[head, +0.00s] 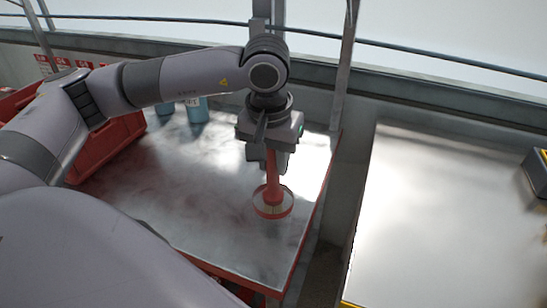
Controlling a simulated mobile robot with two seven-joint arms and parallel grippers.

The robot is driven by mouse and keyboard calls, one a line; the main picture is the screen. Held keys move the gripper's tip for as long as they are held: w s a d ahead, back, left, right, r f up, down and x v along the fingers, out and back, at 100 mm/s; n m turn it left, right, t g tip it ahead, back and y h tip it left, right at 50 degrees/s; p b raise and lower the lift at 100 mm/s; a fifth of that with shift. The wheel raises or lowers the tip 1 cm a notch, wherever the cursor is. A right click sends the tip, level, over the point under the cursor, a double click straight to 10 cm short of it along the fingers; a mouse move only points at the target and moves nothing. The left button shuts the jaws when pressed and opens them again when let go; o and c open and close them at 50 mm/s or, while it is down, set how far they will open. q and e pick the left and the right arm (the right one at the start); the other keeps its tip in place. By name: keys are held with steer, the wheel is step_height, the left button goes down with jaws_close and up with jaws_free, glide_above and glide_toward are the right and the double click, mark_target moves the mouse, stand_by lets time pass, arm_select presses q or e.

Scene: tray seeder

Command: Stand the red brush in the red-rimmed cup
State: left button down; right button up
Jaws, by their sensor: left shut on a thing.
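My left gripper (270,160) points down over the metal-topped table and is shut on the red brush (272,170), gripping its upright handle. At the brush's lower end is a round red piece with a pale band (273,208), low over or on the tabletop near its right edge. I cannot tell whether this round piece is the brush's own head or the red-rimmed cup around it. No other red-rimmed cup can be made out. My right gripper is not in view.
Blue containers (197,110) stand at the table's back. Red bins (112,150) are at the left, partly behind my left arm. A gap separates this table (190,185) from a mostly bare table (440,220) at right, with a dark box (538,170) at its edge.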

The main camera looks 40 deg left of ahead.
arm_select(q)
steer(key=c, duration=0.8)
jaws_free()
steer(key=shift+r, duration=0.1)
steer(key=r, duration=0.4)
steer(key=s+r, duration=0.1)
steer(key=r, duration=0.1)
steer(key=shift+d+r, duration=0.15)
steer(key=shift+r, duration=0.35)
steer(key=shift+s, duration=0.1)
